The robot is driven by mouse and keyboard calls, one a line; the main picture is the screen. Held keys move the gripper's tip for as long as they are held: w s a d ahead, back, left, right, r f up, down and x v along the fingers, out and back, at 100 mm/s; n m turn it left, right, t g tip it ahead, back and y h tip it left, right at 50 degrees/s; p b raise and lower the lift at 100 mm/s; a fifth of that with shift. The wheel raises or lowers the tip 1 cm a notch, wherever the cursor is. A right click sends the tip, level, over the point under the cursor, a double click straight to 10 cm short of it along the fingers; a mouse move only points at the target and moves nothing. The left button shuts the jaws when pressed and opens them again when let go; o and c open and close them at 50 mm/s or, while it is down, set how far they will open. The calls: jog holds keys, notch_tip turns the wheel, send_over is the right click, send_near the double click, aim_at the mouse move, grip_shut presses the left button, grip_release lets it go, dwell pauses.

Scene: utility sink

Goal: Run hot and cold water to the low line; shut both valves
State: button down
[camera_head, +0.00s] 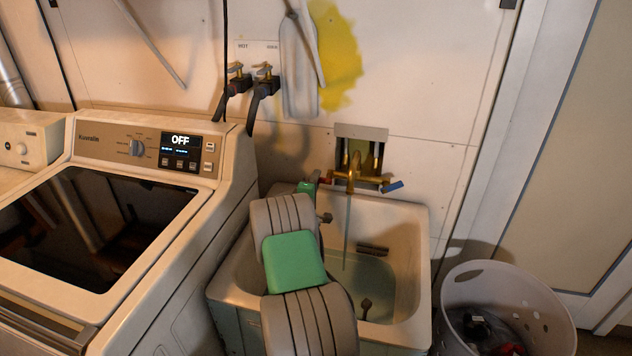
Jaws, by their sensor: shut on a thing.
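The white utility sink (421,235) stands below a brass faucet (353,177). A thin stream of water (347,232) falls from the spout into the basin. Shallow greenish water (375,282) lies in the basin; I cannot make out a low line. The blue cold handle (393,187) is at the faucet's right and is free. The red hot handle (325,181) is at its left, partly hidden by my gripper. My gripper (317,180) is at this red handle and is shut on it. My arm covers the sink's left side.
A washer with a panel (180,142) reading OFF stands close on the left. Hose valves (264,80) with black hoses are on the wall above. A white basket (455,305) with dark items stands at the sink's right. A dark drain part (365,306) shows in the basin.

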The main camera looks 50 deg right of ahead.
jog(key=shift+f, duration=0.1)
dwell(0.4)
jog(key=c, duration=1.3)
grip_release()
jog(key=shift+a, duration=0.15)
jog(key=b+v, duration=0.1)
jog(key=v, duration=0.6)
jog(key=shift+s+a, duration=0.2)
jog(key=shift+a, duration=0.05)
jog(key=shift+c, duration=0.2)
